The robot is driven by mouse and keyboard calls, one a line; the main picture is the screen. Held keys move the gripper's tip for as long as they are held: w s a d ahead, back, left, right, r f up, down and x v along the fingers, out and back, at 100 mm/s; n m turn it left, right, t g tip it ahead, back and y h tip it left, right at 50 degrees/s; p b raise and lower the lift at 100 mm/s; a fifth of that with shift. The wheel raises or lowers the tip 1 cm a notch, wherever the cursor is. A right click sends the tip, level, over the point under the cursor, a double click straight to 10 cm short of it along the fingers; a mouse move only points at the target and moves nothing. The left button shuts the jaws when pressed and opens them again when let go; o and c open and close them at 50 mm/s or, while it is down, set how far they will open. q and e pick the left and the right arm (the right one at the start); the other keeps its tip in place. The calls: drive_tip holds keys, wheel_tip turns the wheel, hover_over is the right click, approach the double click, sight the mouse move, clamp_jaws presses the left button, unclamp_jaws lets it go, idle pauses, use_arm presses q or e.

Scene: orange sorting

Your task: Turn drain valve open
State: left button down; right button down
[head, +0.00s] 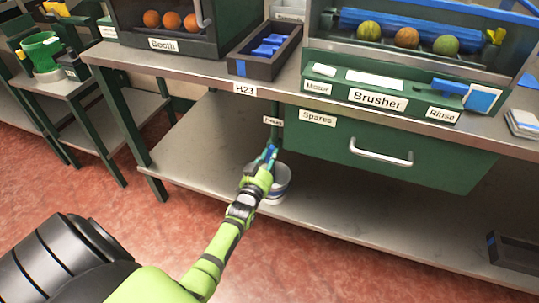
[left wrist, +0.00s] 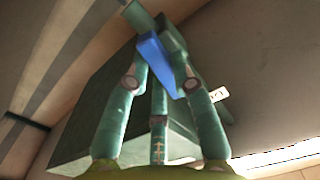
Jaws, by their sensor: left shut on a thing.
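My left gripper (head: 268,154) reaches under the table and is shut on the blue drain valve handle. In the left wrist view the blue handle (left wrist: 155,58) lies between the fingertips of my left gripper (left wrist: 157,60), against a green fitting (left wrist: 138,17). In the head view a green drain pipe (head: 275,133) comes down from the table just above the gripper. The gripper hides most of the valve there. My right gripper is not in view.
A pale bucket (head: 276,190) stands on the lower shelf (head: 340,215) below the gripper. A green Spares drawer (head: 450,168) with a metal handle is close on the right. The brusher (head: 380,99) stands above on the tabletop, and a dark tray (head: 257,67) is beside it.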

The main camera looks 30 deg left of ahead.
use_arm(q)
drive_tip(key=shift+r+n+p, duration=0.1)
drive_tip(key=shift+n+p, duration=0.25)
drive_tip(key=shift+n, duration=0.85)
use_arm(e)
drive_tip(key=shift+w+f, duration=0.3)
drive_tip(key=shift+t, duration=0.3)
use_arm(q)
drive_tip(key=c, duration=1)
unclamp_jaws()
drive_tip(key=shift+c, duration=0.2)
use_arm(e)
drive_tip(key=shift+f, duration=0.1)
use_arm(q)
drive_tip(key=v, duration=1.2)
